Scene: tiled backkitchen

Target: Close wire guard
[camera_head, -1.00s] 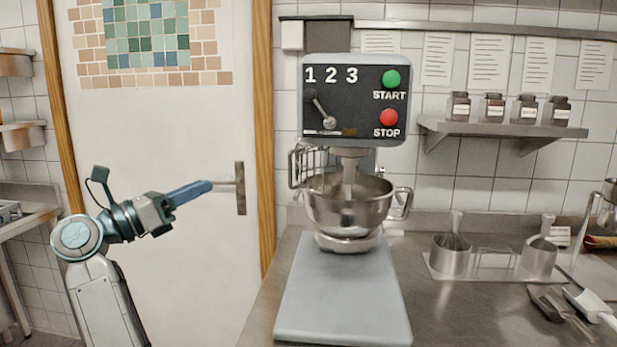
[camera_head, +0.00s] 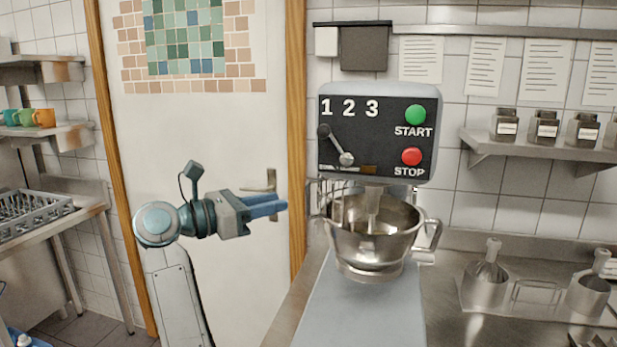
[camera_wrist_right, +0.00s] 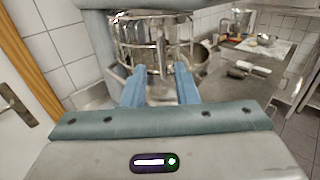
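The mixer (camera_head: 380,130) has a dark control panel and a steel bowl (camera_head: 372,240) below it. The wire guard (camera_head: 318,200) shows as thin metal bars at the bowl's left side, partly hidden behind the bowl. In the right wrist view the wire guard (camera_wrist_right: 150,30) is an upright cage of bars beyond my fingers. My right gripper (camera_head: 284,205) is to the left of the guard, pointing at it, with a small gap. In the right wrist view its blue fingers (camera_wrist_right: 160,70) are apart and hold nothing. My left gripper is out of view.
A white door with a handle (camera_head: 271,182) stands behind my right arm. A shelf with jars (camera_head: 545,128) is on the tiled wall. A rack (camera_head: 35,215) stands at the far left.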

